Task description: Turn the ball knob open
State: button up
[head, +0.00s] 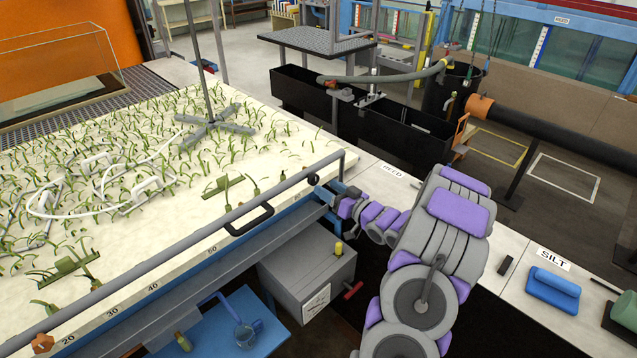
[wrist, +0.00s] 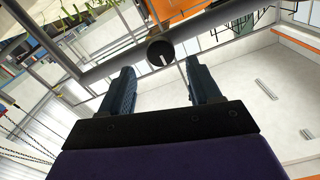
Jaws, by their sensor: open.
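The ball knob (head: 313,179) is a small black ball by the right end of the grey pipe rail (head: 200,233), at the edge of the planted bed. In the wrist view the knob (wrist: 160,53) is a dark round ball with a short pale mark, in front of a grey pipe (wrist: 115,62). My gripper (head: 330,194) is just below and right of the knob in the head view. In the wrist view its two dark fingers (wrist: 159,70) are spread apart, with the knob beyond the gap between their tips. Nothing is between the fingers.
A black loop handle (head: 250,221) hangs on the rail to the left. A white ledge with a blue object (head: 553,290) is on the right.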

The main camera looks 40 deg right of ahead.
aim_at(316, 181)
jog(key=w, duration=0.3)
jog(key=shift+w+a, duration=0.1)
jog(key=shift+w, duration=0.25)
jog(key=shift+w+a, duration=0.2)
jog(key=shift+w, duration=0.45)
jog(key=c, duration=1.1)
